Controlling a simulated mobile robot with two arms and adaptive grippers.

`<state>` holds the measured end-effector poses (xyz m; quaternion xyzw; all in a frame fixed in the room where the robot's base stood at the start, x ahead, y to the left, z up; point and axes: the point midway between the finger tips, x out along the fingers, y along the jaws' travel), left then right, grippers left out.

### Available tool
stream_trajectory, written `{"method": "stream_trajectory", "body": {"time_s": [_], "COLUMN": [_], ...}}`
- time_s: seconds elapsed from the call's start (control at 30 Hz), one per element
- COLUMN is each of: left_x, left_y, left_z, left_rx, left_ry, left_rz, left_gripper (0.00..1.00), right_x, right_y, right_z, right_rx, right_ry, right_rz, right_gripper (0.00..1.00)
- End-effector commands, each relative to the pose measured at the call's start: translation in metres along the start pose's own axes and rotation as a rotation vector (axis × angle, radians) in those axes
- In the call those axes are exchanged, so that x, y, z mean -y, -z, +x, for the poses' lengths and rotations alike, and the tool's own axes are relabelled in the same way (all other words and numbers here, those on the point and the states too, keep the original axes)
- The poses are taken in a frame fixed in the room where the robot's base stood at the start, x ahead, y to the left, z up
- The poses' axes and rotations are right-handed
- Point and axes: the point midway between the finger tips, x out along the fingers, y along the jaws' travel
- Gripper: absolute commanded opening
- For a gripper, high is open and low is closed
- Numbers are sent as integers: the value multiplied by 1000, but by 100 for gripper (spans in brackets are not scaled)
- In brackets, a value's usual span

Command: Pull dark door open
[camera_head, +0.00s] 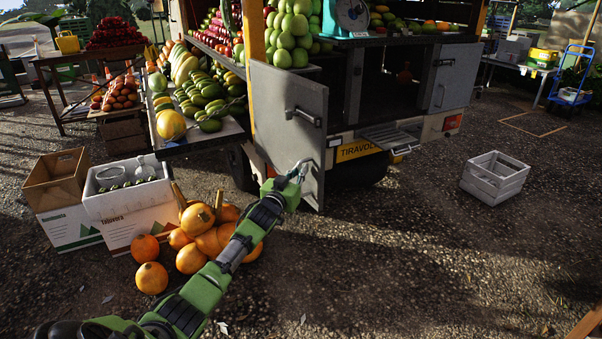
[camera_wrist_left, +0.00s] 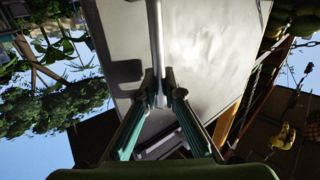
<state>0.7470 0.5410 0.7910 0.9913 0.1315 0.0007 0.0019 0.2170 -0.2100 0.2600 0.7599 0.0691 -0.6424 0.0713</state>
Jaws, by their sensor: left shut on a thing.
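The grey door (camera_head: 288,118) on the left of the truck's rear stands swung out, with the dark compartment (camera_head: 395,85) open to its right. A dark handle (camera_head: 303,117) sits on its upper face. My left gripper (camera_head: 300,172) is at the door's lower part, shut on a metal bar of the door. In the left wrist view, the fingers (camera_wrist_left: 160,100) close around this bar (camera_wrist_left: 156,45), which runs in front of the pale door panel (camera_wrist_left: 205,45). The fingers partly hide the gripped part. My right gripper is not in view.
A second grey door (camera_head: 452,78) stands at the compartment's right side. Pumpkins (camera_head: 190,260) and boxes (camera_head: 125,200) lie left of my left arm. A fruit shelf (camera_head: 205,135) is behind the door. A grey crate (camera_head: 495,177) stands right; the ground between is clear.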

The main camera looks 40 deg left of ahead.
Motion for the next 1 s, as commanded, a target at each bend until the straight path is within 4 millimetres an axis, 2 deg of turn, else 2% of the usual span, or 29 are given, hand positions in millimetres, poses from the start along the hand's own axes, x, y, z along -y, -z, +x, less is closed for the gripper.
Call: {"method": "stream_trajectory", "body": {"time_s": [0.03, 0.23, 0.3, 0.33, 0.73, 0.87, 1.0], "left_x": [-5, -6, -6, -5, -2, -2, -2], "left_y": [-4, -4, -5, -4, -2, -3, -3], "left_z": [-1, -1, -1, -1, -4, -15, -35], "left_rx": [4, 5, 5, 5, 2, 3, 4], "left_ry": [-8, -8, -7, -7, -2, -3, -4], "left_rz": [-4, -3, -3, -3, 0, 0, 1], "left_gripper": [0, 0, 21, 25, 25, 25, 25], "right_x": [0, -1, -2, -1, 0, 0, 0], "right_y": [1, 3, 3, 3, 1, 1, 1], "right_z": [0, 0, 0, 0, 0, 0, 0], "right_rx": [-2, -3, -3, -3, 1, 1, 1], "right_ry": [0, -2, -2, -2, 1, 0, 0], "right_rz": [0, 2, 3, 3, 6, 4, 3], "right_gripper": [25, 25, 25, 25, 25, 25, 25]}}
